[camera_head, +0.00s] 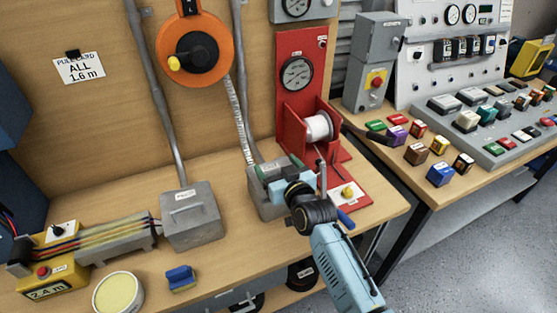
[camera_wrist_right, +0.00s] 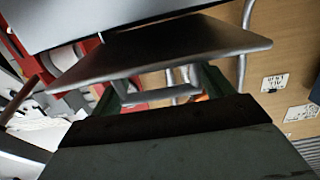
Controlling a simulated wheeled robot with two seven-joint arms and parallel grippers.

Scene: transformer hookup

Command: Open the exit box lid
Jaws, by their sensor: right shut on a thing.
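A small grey box (camera_head: 264,203), which I take to be the exit box, stands on the bench below a conduit and a pale tape. My right gripper (camera_head: 276,172) is at its top and covers much of it, so its label and opening are hidden. In the right wrist view a flat grey plate (camera_wrist_right: 165,50), apparently the lid, spans the space at the fingertips (camera_wrist_right: 160,88). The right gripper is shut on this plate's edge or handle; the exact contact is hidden. I cannot tell how far the lid is lifted. My left gripper is out of view.
A second grey box (camera_head: 190,222) stands left under another conduit. A red stand with a white spool (camera_head: 318,127) is close behind and right of the gripper. A blue block (camera_head: 180,278) and round tub (camera_head: 118,293) lie at the front. A second table holds colored blocks (camera_head: 416,154).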

